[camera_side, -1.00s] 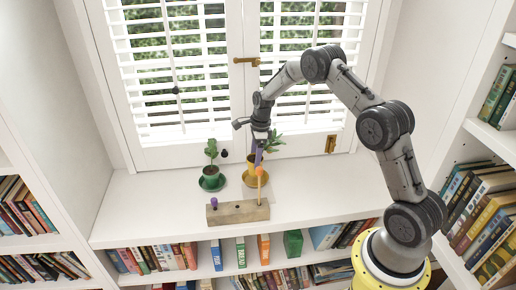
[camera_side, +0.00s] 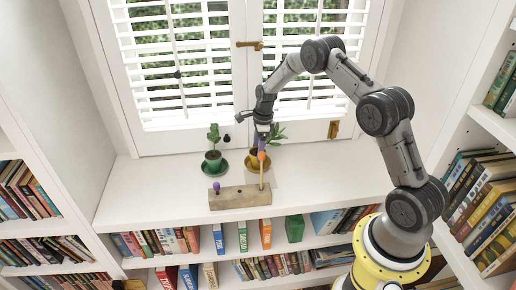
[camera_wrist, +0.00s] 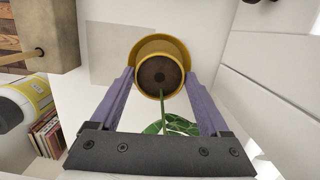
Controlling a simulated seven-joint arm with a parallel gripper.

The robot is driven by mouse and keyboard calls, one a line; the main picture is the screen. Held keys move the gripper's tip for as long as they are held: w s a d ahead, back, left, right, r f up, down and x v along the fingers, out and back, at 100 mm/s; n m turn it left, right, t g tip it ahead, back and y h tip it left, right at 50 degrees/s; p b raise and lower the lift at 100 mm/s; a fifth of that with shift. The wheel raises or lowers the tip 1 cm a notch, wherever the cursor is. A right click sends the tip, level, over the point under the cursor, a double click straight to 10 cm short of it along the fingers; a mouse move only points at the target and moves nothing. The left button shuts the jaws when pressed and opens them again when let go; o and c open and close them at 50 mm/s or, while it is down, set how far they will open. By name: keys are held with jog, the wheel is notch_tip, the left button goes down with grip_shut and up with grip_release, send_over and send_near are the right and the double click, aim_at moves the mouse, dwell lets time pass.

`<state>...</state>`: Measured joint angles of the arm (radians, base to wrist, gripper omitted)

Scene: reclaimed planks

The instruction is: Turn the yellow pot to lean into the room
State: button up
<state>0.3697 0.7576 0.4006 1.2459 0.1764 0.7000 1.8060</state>
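The yellow pot (camera_wrist: 143,72) holds dark soil and a green plant (camera_wrist: 170,125) and sits on a yellow saucer (camera_wrist: 137,48). In the side view the plant (camera_side: 277,134) shows beside my fingers, and the pot is largely covered by my gripper and a peg; the saucer (camera_side: 248,163) shows below. My gripper (camera_wrist: 159,73) points down at the pot. Its two purple fingers are spread, one on either side of the pot near its rim. Whether they touch it I cannot tell. In the side view my gripper (camera_side: 259,146) is above the saucer.
A green pot (camera_side: 213,158) with a plant stands on a green saucer to the left. The shuttered window is behind. The white shelf top (camera_side: 335,180) is clear at right.

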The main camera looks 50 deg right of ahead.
jog(key=shift+o, duration=1.2)
jog(key=s+a+r+n+t, duration=0.1)
jog(key=a+r, duration=0.1)
jog(key=r, duration=1.1)
jog(key=a+r+t, duration=0.1)
jog(key=a+r, duration=0.2)
jog(key=r, duration=1)
jog(key=s+a+r+n+t, duration=0.2)
jog(key=s+a+r+n, duration=0.5)
jog(key=s+r, duration=0.4)
jog(key=s+a+n+t, duration=0.1)
jog(key=s+a+n, duration=0.25)
jog(key=s, duration=0.45)
jog(key=s+a+n, duration=0.2)
jog(key=s+n, duration=0.2)
jog(key=s, duration=0.3)
jog(key=s+f+n+h, duration=0.1)
jog(key=s+f+n, duration=0.5)
jog(key=n, duration=0.5)
jog(key=shift+s+d+f, duration=0.25)
jog(key=shift+s+f, duration=0.05)
jog(key=shift+s, duration=0.35)
